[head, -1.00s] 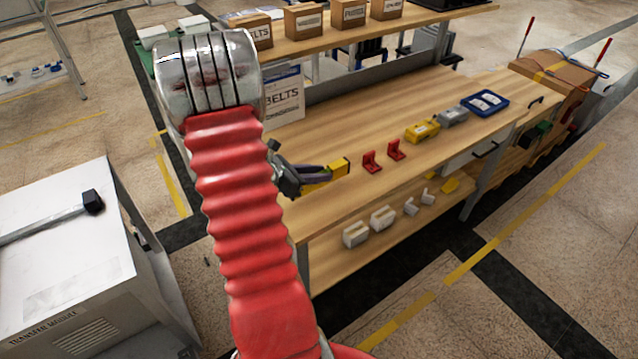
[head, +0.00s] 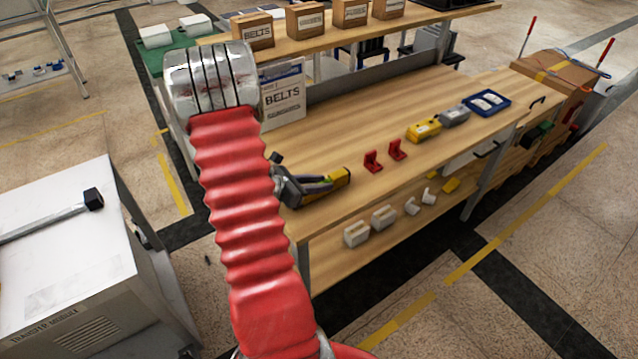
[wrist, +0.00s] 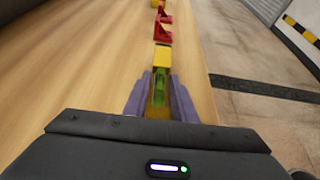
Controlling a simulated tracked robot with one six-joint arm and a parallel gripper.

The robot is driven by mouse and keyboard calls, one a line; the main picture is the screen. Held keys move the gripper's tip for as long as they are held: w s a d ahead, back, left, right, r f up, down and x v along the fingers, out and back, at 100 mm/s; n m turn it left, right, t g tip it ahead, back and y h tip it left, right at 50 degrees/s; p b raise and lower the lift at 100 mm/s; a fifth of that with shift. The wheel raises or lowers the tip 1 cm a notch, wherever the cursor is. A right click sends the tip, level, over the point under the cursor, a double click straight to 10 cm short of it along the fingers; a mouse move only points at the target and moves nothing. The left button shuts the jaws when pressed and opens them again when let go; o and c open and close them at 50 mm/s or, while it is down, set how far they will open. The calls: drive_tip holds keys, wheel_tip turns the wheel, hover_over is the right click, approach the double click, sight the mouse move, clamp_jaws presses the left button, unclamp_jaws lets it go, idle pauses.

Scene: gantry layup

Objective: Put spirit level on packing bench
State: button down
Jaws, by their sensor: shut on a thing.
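The spirit level, a yellow bar (head: 342,180), is held between the fingers of my gripper (head: 318,185) at the near-left part of the packing bench (head: 330,145). In the wrist view the yellow level (wrist: 161,58) points away between the two purple-grey fingers (wrist: 160,95), with a green part between them. My gripper is shut on it. The level is low over or on the wooden top; I cannot tell whether it touches. My red arm sleeve hides the left end of the bench.
Two red brackets (head: 373,161) stand just beyond the level, then a yellow box (head: 423,131), a grey one (head: 454,115) and a blue tray (head: 486,102). Bare wood lies between. White parts (head: 357,234) sit on the lower shelf.

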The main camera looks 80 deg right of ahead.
drive_tip(key=c, duration=1.5)
unclamp_jaws()
drive_tip(key=shift+o, duration=0.2)
drive_tip(key=shift+r, duration=0.1)
drive_tip(key=v, duration=1.2)
drive_tip(key=w+a+r+m+t+y, duration=0.3)
drive_tip(key=a+r, duration=0.3)
drive_tip(key=a, duration=0.9)
drive_tip(key=w+a+r+m+t+y, duration=0.3)
drive_tip(key=a+r+t, duration=0.3)
drive_tip(key=a, duration=0.9)
drive_tip(key=w+a+r+m+t+y, duration=0.3)
drive_tip(key=w+a+r+t, duration=0.1)
drive_tip(key=a, duration=1.1)
wheel_tip(320, 180, up, 2)
drive_tip(key=shift+a+r+m+t+y, duration=0.2)
drive_tip(key=shift+a+m+t+y, duration=0.1)
drive_tip(key=shift+a+m+t, duration=0.15)
